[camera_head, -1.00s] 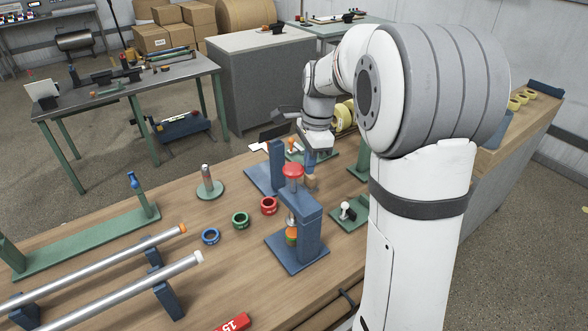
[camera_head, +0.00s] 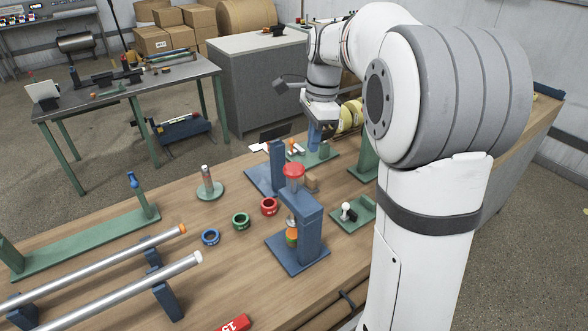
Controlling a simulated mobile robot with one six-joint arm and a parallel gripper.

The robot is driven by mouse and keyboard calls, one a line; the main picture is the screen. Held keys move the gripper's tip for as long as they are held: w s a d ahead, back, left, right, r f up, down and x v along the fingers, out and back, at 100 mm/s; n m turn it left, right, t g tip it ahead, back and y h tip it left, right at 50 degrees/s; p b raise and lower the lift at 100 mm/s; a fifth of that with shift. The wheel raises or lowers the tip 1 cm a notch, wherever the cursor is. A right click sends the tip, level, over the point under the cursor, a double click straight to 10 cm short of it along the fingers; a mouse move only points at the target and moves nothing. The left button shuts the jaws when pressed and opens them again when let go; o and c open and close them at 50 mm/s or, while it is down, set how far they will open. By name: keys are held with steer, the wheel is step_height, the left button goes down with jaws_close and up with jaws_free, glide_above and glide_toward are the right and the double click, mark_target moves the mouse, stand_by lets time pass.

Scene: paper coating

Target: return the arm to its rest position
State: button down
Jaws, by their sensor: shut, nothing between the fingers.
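My white arm rises from the front right and bends over the wooden workbench. My gripper (camera_head: 315,136) hangs pointing down above the far part of the bench, behind the blue stand with the red knob (camera_head: 293,171). Its blue fingers are small in this view and hold nothing that I can see.
Metal rollers (camera_head: 120,290) rest at the left. A green base with a white-knobbed lever (camera_head: 347,211) stands near my arm. A grey cabinet (camera_head: 262,85) stands behind.

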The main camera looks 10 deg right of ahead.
stand_by(0.3)
steer(key=s+a+f+n+t, duration=0.1)
steer(key=s+f+n, duration=0.1)
steer(key=s+n, duration=0.6)
steer(key=s+a+f+n+t+h, duration=0.1)
steer(key=s+f+n+t, duration=0.1)
steer(key=s+n, duration=0.7)
steer(key=s+f, duration=0.1)
steer(key=s, duration=0.5)
steer(key=shift+s+a+t, duration=0.3)
steer(key=shift+s+a, duration=0.05)
steer(key=shift+a, duration=0.05)
steer(key=shift+f, duration=0.1)
